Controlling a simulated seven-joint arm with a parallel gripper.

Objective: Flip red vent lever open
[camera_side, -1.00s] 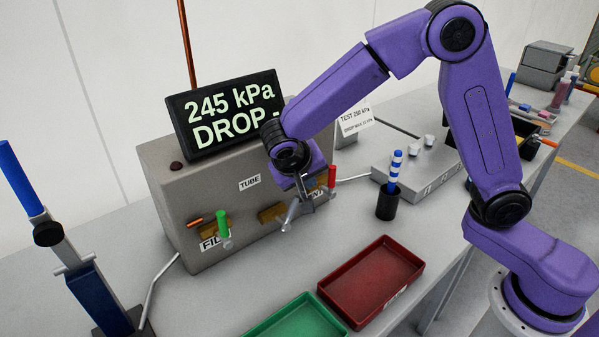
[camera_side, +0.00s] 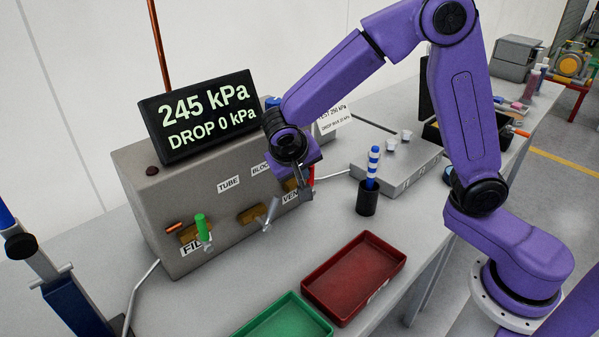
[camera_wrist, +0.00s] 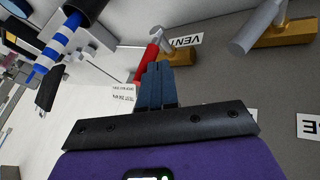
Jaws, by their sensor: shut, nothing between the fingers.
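The red vent lever (camera_side: 312,174) sits at the right end of the grey test box (camera_side: 200,215), by the VENT label, partly hidden by my gripper in the side view. It appears upright there. My gripper (camera_side: 306,194) is shut and empty, pointing down close by the lever. In the wrist view the red lever (camera_wrist: 147,60) lies just past the tips of my shut gripper (camera_wrist: 155,68), beside the VENT label (camera_wrist: 185,40). The tips overlap its lower end; I cannot tell whether they touch it.
The grey middle lever (camera_side: 270,213) and green fill lever (camera_side: 202,228) stand to the left on the box. The display (camera_side: 205,115) reads 245 kPa, DROP 0 kPa. A black cup (camera_side: 367,200) with a blue-striped stick stands right. Red (camera_side: 345,318) and green (camera_side: 240,333) trays lie in front.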

